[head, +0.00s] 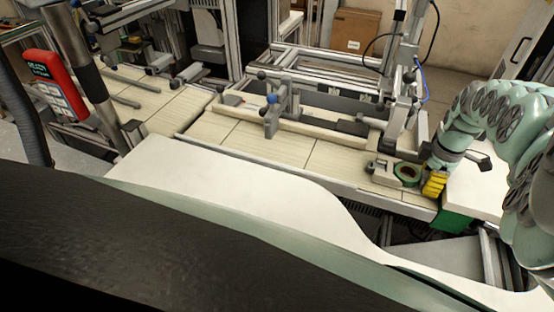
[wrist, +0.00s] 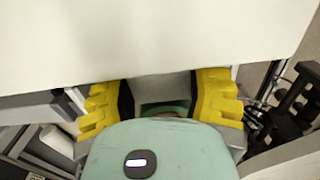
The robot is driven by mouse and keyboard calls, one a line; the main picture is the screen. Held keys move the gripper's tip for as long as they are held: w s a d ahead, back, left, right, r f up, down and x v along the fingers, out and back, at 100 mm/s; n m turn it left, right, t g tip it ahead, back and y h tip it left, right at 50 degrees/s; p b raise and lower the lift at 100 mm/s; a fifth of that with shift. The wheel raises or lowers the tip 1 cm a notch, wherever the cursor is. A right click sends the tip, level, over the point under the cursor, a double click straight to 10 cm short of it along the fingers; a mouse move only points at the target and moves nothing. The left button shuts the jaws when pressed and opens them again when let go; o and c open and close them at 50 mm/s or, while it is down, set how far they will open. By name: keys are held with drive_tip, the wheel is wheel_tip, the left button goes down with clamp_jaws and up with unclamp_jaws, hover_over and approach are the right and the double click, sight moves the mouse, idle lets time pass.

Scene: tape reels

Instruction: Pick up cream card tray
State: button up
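I cannot pick out a cream card tray with certainty in either view. A grey surface and a dark green patch show beyond the gap. A large plain off-white surface (wrist: 150,35) fills the top of the wrist view, and I cannot tell whether it is a tray or a tabletop.
A pale slatted bench (head: 265,143) with metal rails runs across the middle. A white panel (head: 488,190) lies under my arm at right. A small grey dispenser (head: 380,168) is near the reel. A red handheld device (head: 52,82) is at left, a cardboard box (head: 355,30) behind.

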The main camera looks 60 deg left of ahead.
drive_tip(key=c, duration=0.6)
drive_tip(key=shift+o, duration=0.2)
drive_tip(key=shift+r, duration=0.1)
